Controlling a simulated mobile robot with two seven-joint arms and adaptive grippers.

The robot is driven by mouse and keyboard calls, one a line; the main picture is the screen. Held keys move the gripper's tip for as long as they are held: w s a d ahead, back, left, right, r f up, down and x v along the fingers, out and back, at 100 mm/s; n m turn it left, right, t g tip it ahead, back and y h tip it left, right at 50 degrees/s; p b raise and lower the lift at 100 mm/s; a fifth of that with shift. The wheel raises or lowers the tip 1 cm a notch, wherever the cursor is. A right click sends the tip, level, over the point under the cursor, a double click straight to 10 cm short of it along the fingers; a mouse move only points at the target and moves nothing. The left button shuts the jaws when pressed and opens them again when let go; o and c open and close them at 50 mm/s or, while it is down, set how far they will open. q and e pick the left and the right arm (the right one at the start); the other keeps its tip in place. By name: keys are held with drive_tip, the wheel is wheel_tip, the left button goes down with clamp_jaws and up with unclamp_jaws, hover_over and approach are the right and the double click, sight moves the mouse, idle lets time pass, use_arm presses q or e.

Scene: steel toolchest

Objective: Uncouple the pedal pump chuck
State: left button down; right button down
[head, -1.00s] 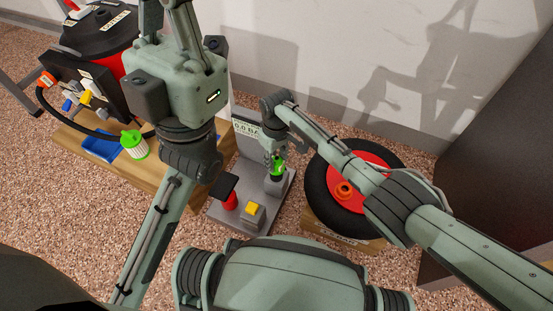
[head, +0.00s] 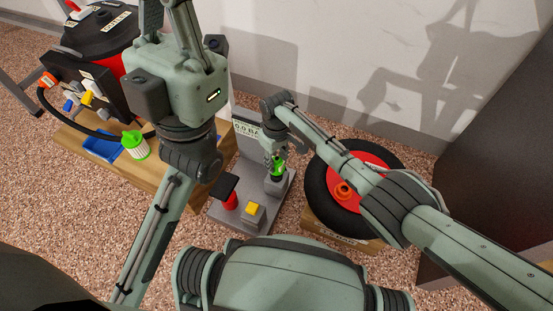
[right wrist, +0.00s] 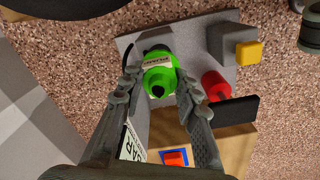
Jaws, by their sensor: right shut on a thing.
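The green chuck (head: 277,168) sits upright on a grey post of the pump stand (head: 230,215). My right gripper (head: 275,158) reaches down to it from above. In the right wrist view, the chuck (right wrist: 160,77) is between the two fingers of my right gripper (right wrist: 154,85), which is shut on it. A pale label is on its side. I cannot tell whether the chuck is apart from its post. The stand has a red cylinder (head: 230,201) with a black pedal (head: 222,187) and a yellow button (head: 253,209). My left gripper is not in view.
A tyre (head: 320,185) with a red hub lies right of the stand on a wooden block. A dark cabinet (head: 500,180) stands far right.

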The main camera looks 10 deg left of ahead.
sight(277, 166)
drive_tip(key=shift+f+b, duration=1.2)
drive_tip(key=shift+f, duration=0.35)
drive_tip(key=c, duration=1)
unclamp_jaws()
drive_tip(key=shift+c, duration=0.2)
drive_tip(key=shift+r, duration=0.1)
wheel_tip(277, 166, up, 12)
drive_tip(key=shift+f, duration=0.1)
drive_tip(key=shift+s, duration=0.1)
